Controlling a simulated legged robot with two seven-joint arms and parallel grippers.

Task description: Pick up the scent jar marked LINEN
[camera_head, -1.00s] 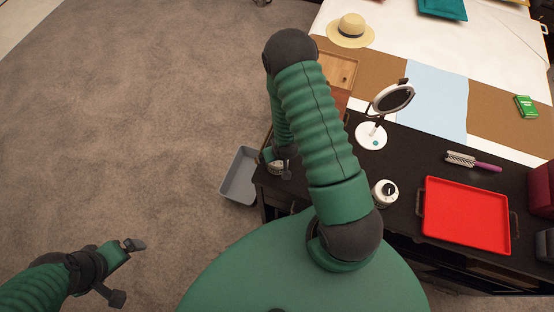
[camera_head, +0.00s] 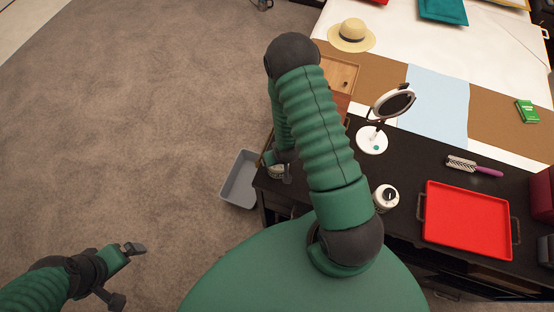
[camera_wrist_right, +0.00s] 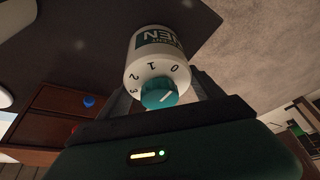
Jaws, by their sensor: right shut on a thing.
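A white jar (camera_wrist_right: 158,58) with a teal dial on its lid and numbers around it fills the upper middle of the right wrist view. Its dark label shows part of a word, ending in "EN", upside down. My right gripper (camera_wrist_right: 160,98) is shut on this jar. In the head view the jar (camera_head: 276,171) is mostly hidden by my right gripper (camera_head: 281,173) at the left end of the black counter (camera_head: 330,190). I cannot tell whether it is clear of the counter. My left gripper (camera_head: 125,275) is open and empty over the carpet.
Another white jar with a dark dial (camera_head: 386,197) stands on the counter, left of a red tray (camera_head: 467,220). A round mirror (camera_head: 372,140), a hairbrush (camera_head: 474,166) and a wooden box (camera_head: 338,72) are farther back. A grey bin (camera_head: 240,180) stands beside the counter's left end.

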